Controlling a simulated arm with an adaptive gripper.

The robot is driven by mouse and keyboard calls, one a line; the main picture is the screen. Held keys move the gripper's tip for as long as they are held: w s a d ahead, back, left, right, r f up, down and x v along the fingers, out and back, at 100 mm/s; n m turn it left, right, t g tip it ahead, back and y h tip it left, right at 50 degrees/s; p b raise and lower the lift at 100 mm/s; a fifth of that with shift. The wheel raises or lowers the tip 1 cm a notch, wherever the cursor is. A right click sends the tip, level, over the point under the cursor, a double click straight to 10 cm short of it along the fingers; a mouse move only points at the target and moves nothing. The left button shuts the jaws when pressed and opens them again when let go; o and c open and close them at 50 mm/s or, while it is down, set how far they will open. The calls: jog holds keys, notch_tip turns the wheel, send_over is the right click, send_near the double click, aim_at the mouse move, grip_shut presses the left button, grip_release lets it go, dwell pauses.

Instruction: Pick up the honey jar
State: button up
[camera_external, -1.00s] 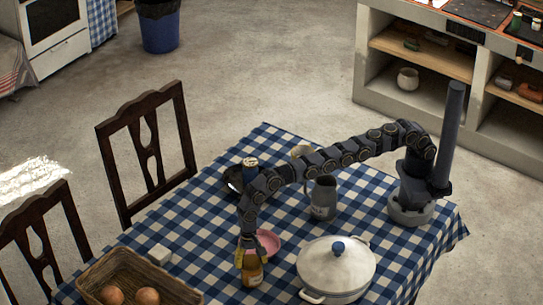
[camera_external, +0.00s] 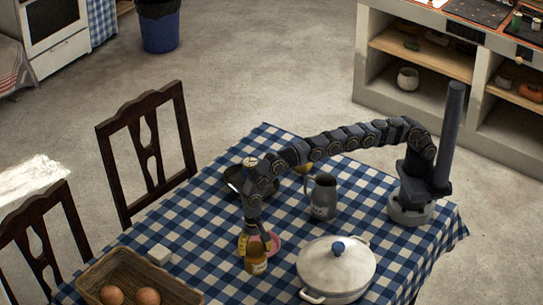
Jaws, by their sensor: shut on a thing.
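The honey jar (camera_external: 256,262) is a small amber jar with a pale label, upright near the front middle of the checked table. My gripper (camera_external: 255,244) points down over it and is shut on its upper part. The jar's top is hidden by the fingers. Whether the jar's base touches the cloth I cannot tell.
A white lidded pot (camera_external: 336,268) stands to the right, and a grey jug (camera_external: 323,198) behind it. A pink dish (camera_external: 274,241) lies just behind the jar. A dark pan (camera_external: 233,180) is at the back left. A wicker basket (camera_external: 95,277) with brown eggs and a white block (camera_external: 159,254) are at the left.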

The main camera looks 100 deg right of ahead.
jog(key=s+r, duration=0.1)
jog(key=s+d+r, duration=0.1)
jog(key=r, duration=0.1)
jog(key=s+r, duration=0.1)
jog(key=shift+s+d+r, duration=0.15)
jog(key=shift+s+r, duration=0.1)
jog(key=shift+r, duration=0.15)
jog(key=s+d+r, duration=0.1)
jog(key=s, duration=0.1)
jog(key=s+d+r, duration=0.1)
jog(key=s, duration=0.2)
jog(key=s+d+r, duration=0.1)
jog(key=s, duration=0.2)
jog(key=shift+s+d+r, duration=0.1)
jog(key=shift+s+r, duration=0.05)
jog(key=shift+r, duration=0.15)
